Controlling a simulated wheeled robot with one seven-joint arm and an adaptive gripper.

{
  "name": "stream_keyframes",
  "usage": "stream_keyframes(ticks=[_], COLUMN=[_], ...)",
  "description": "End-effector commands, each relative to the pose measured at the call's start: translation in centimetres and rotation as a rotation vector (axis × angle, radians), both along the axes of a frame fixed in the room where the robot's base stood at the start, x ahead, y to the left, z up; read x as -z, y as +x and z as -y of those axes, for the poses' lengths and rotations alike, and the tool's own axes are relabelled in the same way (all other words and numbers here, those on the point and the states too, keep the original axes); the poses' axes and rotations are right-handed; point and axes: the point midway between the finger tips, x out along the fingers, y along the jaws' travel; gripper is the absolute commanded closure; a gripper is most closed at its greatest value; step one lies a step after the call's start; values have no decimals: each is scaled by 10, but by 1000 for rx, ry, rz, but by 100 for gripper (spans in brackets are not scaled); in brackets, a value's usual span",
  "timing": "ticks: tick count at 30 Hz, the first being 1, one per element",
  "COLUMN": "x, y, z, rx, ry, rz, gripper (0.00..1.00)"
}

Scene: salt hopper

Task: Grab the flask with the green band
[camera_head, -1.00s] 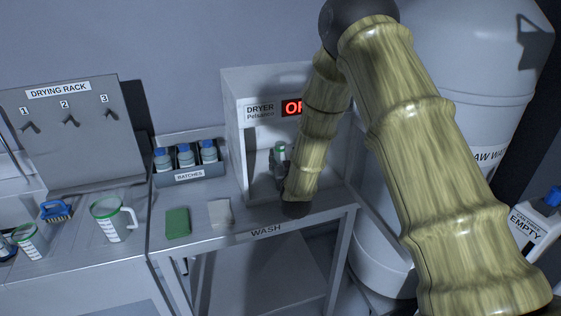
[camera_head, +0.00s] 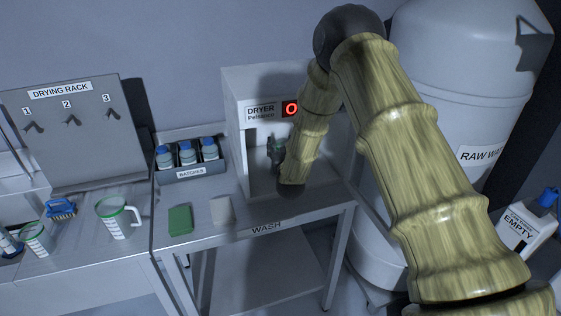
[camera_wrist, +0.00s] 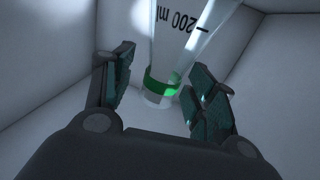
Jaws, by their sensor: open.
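The flask with the green band (camera_wrist: 162,82) is clear glass with a "200 ml" mark, and stands inside the white dryer box (camera_head: 236,120). In the wrist view it lies between and beyond the two fingers of my gripper (camera_wrist: 158,90). The fingers are apart, one on each side of the flask's green-banded narrow part, and I see no clear contact. In the head view my gripper (camera_head: 274,150) is inside the dryer opening, mostly hidden by my arm. The flask cannot be made out there.
The dryer's side walls and back are close around my gripper. On the wash table are a green sponge (camera_head: 180,220), a pale block (camera_head: 222,210) and a batches rack (camera_head: 181,178) with blue-capped bottles. A measuring jug (camera_head: 118,218) stands left. A large raw water tank (camera_head: 450,120) is at right.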

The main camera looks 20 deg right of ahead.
Motion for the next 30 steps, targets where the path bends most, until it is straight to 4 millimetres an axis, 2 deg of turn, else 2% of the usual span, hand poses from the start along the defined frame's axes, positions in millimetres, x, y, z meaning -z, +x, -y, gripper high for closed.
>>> stream_keyframes(ticks=[1,9,11,23,30], x=[0,0,0,-4,-20], y=[0,0,0,0,0], z=[0,0,0,0,0], rx=[0,0,0,0,-1], ry=[0,0,0,0,0], rz=[0,0,0,1,2], gripper=[43,92,100,100,100])
